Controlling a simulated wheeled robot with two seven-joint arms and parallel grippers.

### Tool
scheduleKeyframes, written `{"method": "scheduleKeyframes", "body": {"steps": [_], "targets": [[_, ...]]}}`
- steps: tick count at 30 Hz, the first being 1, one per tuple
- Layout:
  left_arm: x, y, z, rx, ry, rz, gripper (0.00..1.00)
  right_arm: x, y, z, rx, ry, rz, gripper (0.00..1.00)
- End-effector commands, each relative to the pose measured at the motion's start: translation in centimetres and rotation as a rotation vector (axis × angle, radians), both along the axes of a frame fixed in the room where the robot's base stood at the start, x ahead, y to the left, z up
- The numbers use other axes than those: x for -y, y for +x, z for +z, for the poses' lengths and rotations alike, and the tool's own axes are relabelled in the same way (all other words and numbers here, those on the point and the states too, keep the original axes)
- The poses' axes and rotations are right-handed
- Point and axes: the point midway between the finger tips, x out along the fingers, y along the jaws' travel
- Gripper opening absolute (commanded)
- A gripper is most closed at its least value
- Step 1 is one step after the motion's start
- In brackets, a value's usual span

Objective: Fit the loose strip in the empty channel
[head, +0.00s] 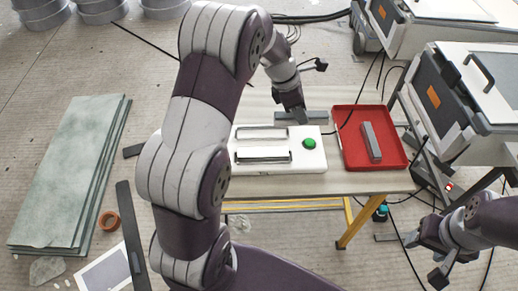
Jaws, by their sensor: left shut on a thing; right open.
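My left gripper (292,112) is shut on a grey strip (315,118), held level at the back edge of a white board (290,165). The fingertips are small and partly hidden. The board has two long slots: a rear one (262,133) with a thin dark outline and pale inside, and a front one (262,156) with a darker edge and dark ends. I cannot tell for sure which is empty. The strip is behind the rear slot and appears apart from it. My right gripper (412,254) is open and empty, low at the right, off the table.
A red tray (398,160) with a grey bar (372,142) stands right of the board, and a green button (309,143) is on the board. The table (330,182) has yellow legs. Machines and cables crowd the right; pale sheets (70,175) lie on the left floor.

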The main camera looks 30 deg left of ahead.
Motion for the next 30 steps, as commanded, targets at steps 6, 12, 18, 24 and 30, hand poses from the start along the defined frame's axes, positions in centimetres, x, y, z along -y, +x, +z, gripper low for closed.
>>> {"method": "scheduleKeyframes", "body": {"steps": [6,12,18,24,30], "targets": [[-5.4,-0.5,-3.6,-0.002,0.001,0.009,0.0,0.0,0.0,-0.9,0.0,0.0,0.0,0.57],[-10.3,-0.8,-6.3,0.0,0.001,0.004,0.0,0.0,0.0,-1.2,0.0,0.0,0.0,0.57],[-11.6,-1.0,-7.8,0.0,0.0,0.001,0.0,0.0,0.0,-1.4,0.0,0.0,0.0,0.57],[-11.6,-0.9,-11.1,0.0,0.001,0.001,0.0,0.0,0.0,-1.8,0.0,0.0,0.0,0.57],[-11.5,-0.9,-11.0,0.002,0.002,0.001,0.0,0.0,0.0,-1.8,0.0,0.0,0.0,0.57]]}}
